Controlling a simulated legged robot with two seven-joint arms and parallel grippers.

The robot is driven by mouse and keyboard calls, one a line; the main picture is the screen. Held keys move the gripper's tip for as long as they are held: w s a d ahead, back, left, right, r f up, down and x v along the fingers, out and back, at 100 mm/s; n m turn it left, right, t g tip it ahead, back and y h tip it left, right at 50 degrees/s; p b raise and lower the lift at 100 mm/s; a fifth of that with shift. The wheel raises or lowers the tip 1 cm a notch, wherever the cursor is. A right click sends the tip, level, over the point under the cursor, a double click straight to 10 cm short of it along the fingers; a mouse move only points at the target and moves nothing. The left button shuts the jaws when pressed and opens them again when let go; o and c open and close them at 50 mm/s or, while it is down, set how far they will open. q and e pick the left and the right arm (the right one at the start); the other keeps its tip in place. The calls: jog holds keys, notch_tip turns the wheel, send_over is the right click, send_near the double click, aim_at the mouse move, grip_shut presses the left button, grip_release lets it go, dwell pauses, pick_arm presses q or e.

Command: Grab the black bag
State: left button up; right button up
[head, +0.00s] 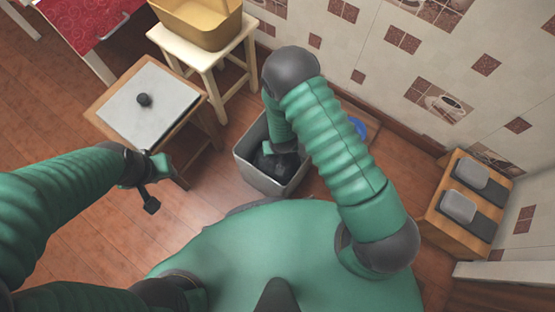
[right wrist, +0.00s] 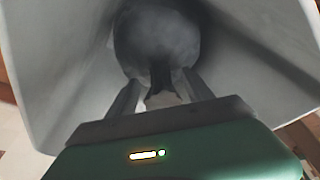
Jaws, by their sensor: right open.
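The black bag (right wrist: 157,38) shows in the right wrist view as a rounded dark grey bundle with a gathered neck, inside a grey bin (head: 243,168). My right gripper (right wrist: 161,84) is open inside the bin, its two fingers on either side of the bag's neck. I cannot tell whether they touch it. In the head view my right arm reaches down into the bin and covers part of it. My left gripper (head: 150,186) is over the floor left of the bin, away from the bag, and its jaw opening is unclear.
A low table (head: 120,115) with a pale top and a small dark knob stands left of the bin. A cream stool (head: 205,53) holds a tan container (head: 203,22) behind. A wooden stand (head: 447,190) with slippers is at the right wall. A blue object (head: 358,127) is partly hidden.

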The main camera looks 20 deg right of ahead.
jog(key=shift+a+r, duration=0.1)
jog(key=shift+a, duration=0.2)
jog(key=shift+d, duration=0.25)
jog(key=c, duration=0.9)
jog(key=shift+a, duration=0.15)
grip_shut()
